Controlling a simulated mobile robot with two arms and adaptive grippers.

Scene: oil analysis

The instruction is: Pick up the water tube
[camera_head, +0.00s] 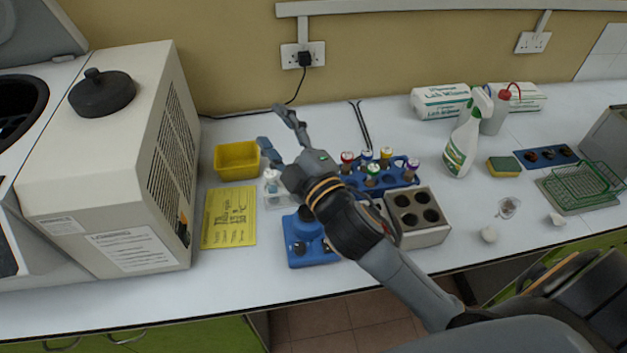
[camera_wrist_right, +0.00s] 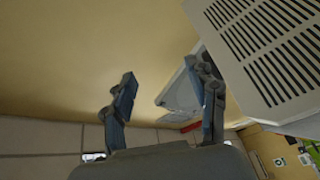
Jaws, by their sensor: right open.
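Several capped tubes (camera_head: 372,172) stand in a blue rack (camera_head: 409,180) near the middle of the counter. Their caps are red, blue, yellow, green and purple. I cannot tell which one is the water tube. My right gripper (camera_head: 272,128) is open and empty, above the counter to the left of the rack, with its fingers pointing up and left toward the wall. In the right wrist view the two spread fingers (camera_wrist_right: 160,82) have nothing between them, and no tube shows there. My right forearm hides the lower left part of the rack. My left gripper is not in view.
A large beige machine (camera_head: 110,165) stands at left. A yellow tray (camera_head: 237,162), a yellow printed card (camera_head: 229,216) and a blue device (camera_head: 306,250) lie near my gripper. A grey block with holes (camera_head: 424,235) stands before the rack, a spray bottle (camera_head: 464,145) to its right.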

